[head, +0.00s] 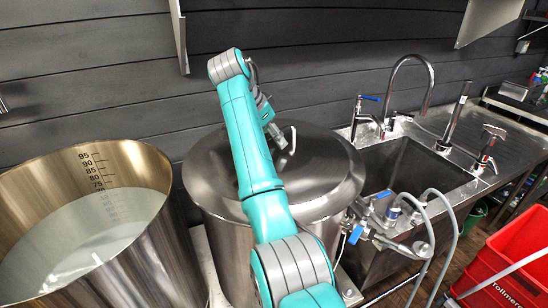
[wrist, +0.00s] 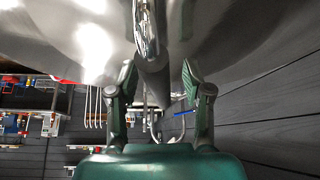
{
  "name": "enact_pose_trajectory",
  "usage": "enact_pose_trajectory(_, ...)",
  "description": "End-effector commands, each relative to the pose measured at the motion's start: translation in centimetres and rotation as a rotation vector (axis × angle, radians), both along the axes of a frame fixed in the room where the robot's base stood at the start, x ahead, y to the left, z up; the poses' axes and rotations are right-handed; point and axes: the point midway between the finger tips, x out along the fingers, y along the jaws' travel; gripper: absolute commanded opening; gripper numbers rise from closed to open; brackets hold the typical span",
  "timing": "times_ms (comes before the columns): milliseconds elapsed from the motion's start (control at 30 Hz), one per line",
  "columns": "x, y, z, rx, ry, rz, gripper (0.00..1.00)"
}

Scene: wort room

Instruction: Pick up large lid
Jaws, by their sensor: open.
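The large lid (head: 325,160) is a shiny, domed steel lid on the round steel vessel in the middle of the head view. Its bar handle (head: 293,138) stands up near the lid's centre. My gripper (head: 279,137) is just left of the handle, low over the lid and partly hidden by my arm. In the wrist view my gripper (wrist: 159,68) is open, its two fingers apart. The lid (wrist: 85,35) fills the top there, and the handle (wrist: 147,28) lies in line with the gap between the fingers. I cannot tell whether they touch it.
An open steel pot (head: 160,235) with a volume scale and pale liquid stands at left. A steel sink (head: 420,180) with taps is at right. Valves and hoses (head: 420,215) sit beside the vessel. Red crates (head: 515,270) are at far right. A dark plank wall (head: 100,75) is behind.

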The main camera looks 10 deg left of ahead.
Motion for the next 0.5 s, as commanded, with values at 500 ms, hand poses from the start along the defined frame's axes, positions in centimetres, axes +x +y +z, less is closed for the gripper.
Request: enact_pose_trajectory(500,0.01,-0.01,-0.18,0.0,0.0,0.0,0.22)
